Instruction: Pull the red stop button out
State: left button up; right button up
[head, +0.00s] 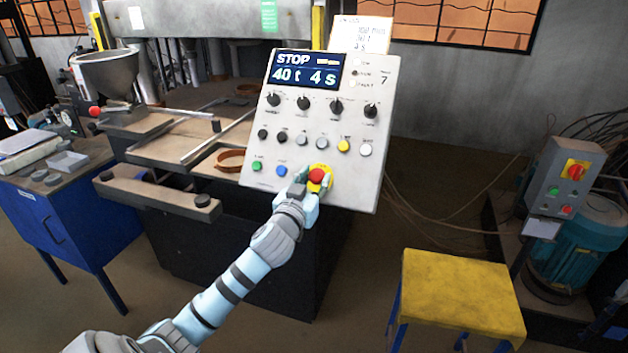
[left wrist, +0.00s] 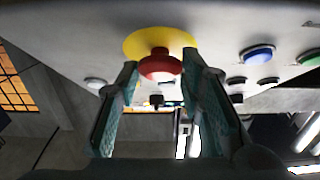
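The red stop button (head: 317,175) sits on a yellow disc (head: 326,186) at the lower right of the tilted grey control panel (head: 262,140). Its display (head: 306,70) reads STOP, 40 t and 4 s. My left gripper (head: 313,183) is at the button. In the left wrist view the red button (left wrist: 160,69) on its yellow backing (left wrist: 135,42) lies between the tips of my left gripper (left wrist: 160,78), one finger on each side. My right gripper is not in view.
Green (head: 257,166) and blue (head: 282,170) buttons sit left of the stop button, with several knobs above. A yellow-topped stool (head: 458,290) stands at right, near a motor unit with its own red switch (head: 575,171). A blue cabinet (head: 55,225) stands at left.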

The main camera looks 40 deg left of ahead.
pick_arm(q)
grip_shut()
jog(key=shift+s+d+r+p, duration=0.15)
jog(key=shift+r+p, duration=0.2)
jog(key=shift+p, duration=0.2)
jog(key=shift+s+r, duration=0.15)
jog(key=shift+s, duration=0.05)
jog(key=shift+s+d+r, duration=0.1)
jog(key=shift+s, duration=0.1)
jog(key=o, duration=0.6)
grip_release()
jog(key=shift+o, duration=0.2)
jog(key=shift+s, duration=0.15)
jog(key=v, duration=1.2)
